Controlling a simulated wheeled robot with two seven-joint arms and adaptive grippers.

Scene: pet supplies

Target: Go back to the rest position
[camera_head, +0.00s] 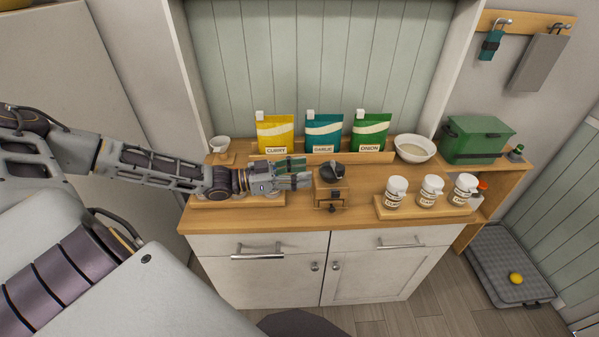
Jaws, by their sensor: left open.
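My left arm reaches in from the left, and my left gripper (296,174) is over the left half of the wooden counter (356,214). Its fingers point right and appear apart, with nothing clearly held between them. The gripper is just left of a small wooden grinder (330,190) with a dark top. The arm hides part of the wooden tray (215,204) on the left and what stands on it. My right gripper does not show.
Yellow (275,131), teal (323,131) and green (371,130) packets stand at the back. A white bowl (414,148) and green box (477,138) are to the right. Three white jars (430,188) stand on a tray. Below are cabinet doors (265,270).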

